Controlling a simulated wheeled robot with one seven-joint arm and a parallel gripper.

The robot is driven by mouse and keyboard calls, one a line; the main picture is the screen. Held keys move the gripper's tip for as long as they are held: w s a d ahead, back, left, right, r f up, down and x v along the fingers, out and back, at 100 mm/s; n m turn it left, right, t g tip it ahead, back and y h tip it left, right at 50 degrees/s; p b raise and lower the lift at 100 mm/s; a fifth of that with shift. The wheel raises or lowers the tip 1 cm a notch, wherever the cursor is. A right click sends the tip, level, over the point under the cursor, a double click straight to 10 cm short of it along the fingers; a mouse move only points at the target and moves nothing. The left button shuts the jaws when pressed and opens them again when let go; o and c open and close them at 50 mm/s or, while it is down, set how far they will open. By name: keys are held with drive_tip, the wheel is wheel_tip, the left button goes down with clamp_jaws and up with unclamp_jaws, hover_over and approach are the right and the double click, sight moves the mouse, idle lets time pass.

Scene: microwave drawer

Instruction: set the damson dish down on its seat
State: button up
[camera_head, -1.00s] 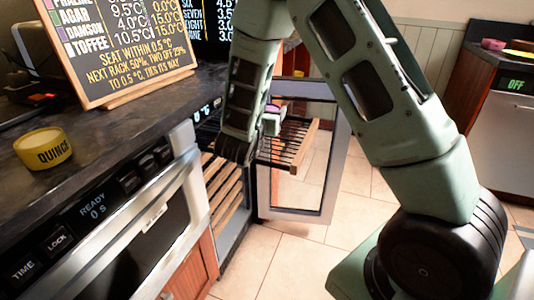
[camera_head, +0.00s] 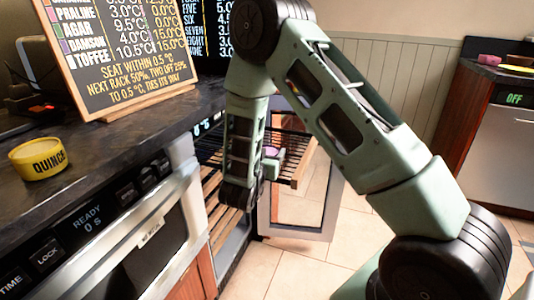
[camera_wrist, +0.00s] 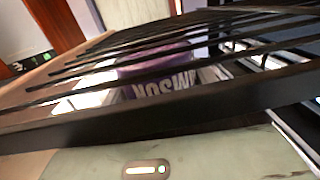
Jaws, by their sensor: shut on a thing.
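The purple damson dish (camera_head: 270,151) is mostly hidden by my arm in the head view. In the wrist view the damson dish (camera_wrist: 165,88) shows upside-down lettering behind dark rack slats. My gripper (camera_head: 274,160) is shut on it, with pale fingers at either side of the dish in the wrist view (camera_wrist: 152,92). The slatted pull-out rack (camera_head: 298,160) sticks out of the open cabinet close by the dish. Its slats also cross the wrist view (camera_wrist: 250,97), between camera and dish. I cannot tell whether the dish touches a rack.
The open glass door (camera_head: 300,236) stands right of the cabinet. Lower slats (camera_head: 222,222) show inside the cabinet. A yellow quince dish (camera_head: 38,160) and a chalkboard (camera_head: 120,50) stand on the dark counter (camera_head: 90,130).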

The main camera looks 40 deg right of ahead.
drive_tip(key=o, duration=1.2)
drive_tip(key=shift+f, duration=0.1)
drive_tip(key=shift+c, duration=0.2)
drive_tip(key=shift+r, duration=0.25)
drive_tip(key=v, duration=1.2)
drive_tip(key=shift+p, duration=0.35)
drive_tip(key=shift+f, duration=0.15)
